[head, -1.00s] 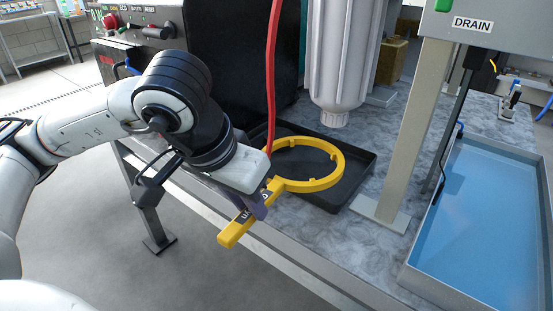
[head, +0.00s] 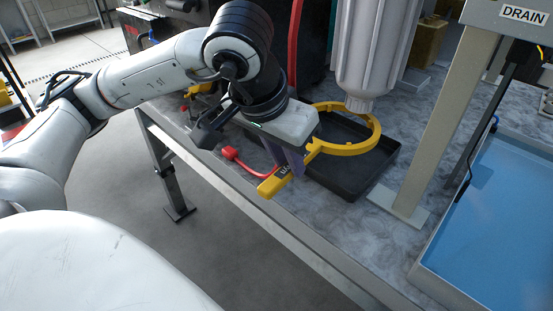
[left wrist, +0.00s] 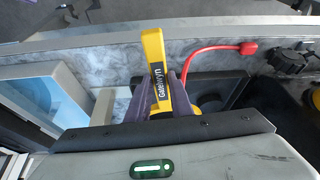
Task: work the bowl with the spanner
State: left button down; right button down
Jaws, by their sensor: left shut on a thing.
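My left gripper (head: 291,161), with purple fingers, is shut on the handle of the yellow ring spanner (head: 272,185). The ring is held level above a black tray, at the lower end of the pale ribbed bowl (head: 374,45). The bowl's narrow tip overlaps the far side of the ring; I cannot tell whether the ring is around it. In the left wrist view the spanner handle (left wrist: 155,62) stands between the fingers (left wrist: 157,98), and the ring is mostly hidden. My right gripper is not in view.
The black tray (head: 345,187) lies on the grey marbled bench. A grey post (head: 440,130) stands right of the tray, beside a blue drain basin (head: 500,220).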

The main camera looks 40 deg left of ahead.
pick_arm(q)
jog(key=shift+w+d+r, duration=0.1)
jog(key=shift+w+d, duration=0.05)
jog(key=shift+w, duration=0.4)
jog(key=shift+w+d, duration=0.1)
jog(key=shift+w, duration=0.45)
jog(key=w+r+p, duration=0.1)
jog(key=w, duration=0.1)
jog(key=w+d+r+p, duration=0.1)
jog(key=w+r+p, duration=0.1)
jog(key=shift+r, duration=0.2)
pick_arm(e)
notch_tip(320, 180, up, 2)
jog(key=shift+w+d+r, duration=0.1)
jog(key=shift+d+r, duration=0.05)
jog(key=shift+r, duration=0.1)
pick_arm(q)
jog(key=shift+s, duration=0.2)
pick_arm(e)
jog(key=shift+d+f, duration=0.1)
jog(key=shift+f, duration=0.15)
pick_arm(q)
jog(key=shift+r, duration=0.15)
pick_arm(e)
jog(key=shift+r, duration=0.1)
